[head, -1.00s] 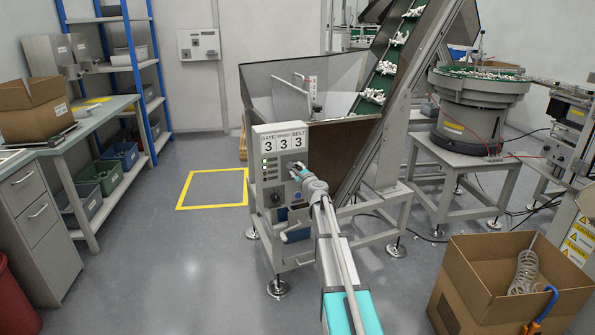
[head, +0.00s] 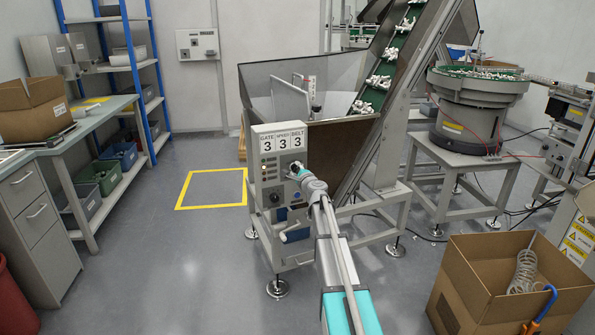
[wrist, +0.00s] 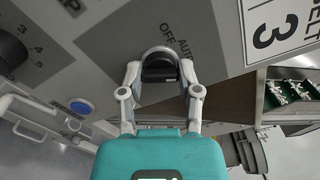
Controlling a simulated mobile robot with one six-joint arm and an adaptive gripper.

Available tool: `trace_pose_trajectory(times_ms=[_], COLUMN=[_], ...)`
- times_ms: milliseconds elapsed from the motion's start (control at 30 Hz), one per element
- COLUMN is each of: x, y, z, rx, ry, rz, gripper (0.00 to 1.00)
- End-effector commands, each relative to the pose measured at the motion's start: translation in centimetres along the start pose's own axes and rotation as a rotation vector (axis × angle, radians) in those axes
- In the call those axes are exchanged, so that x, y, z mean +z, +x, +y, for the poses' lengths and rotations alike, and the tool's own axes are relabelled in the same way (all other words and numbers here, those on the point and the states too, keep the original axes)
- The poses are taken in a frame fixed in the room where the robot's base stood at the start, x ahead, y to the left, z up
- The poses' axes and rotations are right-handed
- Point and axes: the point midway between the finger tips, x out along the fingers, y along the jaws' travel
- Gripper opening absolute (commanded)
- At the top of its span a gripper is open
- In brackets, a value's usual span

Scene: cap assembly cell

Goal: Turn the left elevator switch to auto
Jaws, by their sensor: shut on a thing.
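The elevator control box (head: 280,160) stands on the front of the hopper, with GATE, SPEED and BELT cards each reading 3. My gripper (head: 297,170) is at the right part of its panel. In the wrist view, my gripper (wrist: 160,68) is shut on the black switch knob (wrist: 159,72), one finger on each side. The OFF and AUTO labels (wrist: 176,44) show just beyond the knob. My fingers and the view angle leave it unclear which label the knob points to.
A numbered black dial (wrist: 10,52) and a blue button (wrist: 80,107) share the panel. The hopper (head: 330,90) and inclined belt (head: 385,70) rise behind the box. A cardboard box (head: 470,290) stands at right front. The floor to the left is clear.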

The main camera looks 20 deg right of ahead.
Motion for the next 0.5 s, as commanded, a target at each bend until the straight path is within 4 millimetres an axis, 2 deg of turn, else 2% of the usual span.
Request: trace_pose_trajectory(times_ms=[500], x=[0.03], y=[0.1], z=[0.02], rx=[0.0], ry=[-0.372], rz=[-0.002], gripper=[0.0])
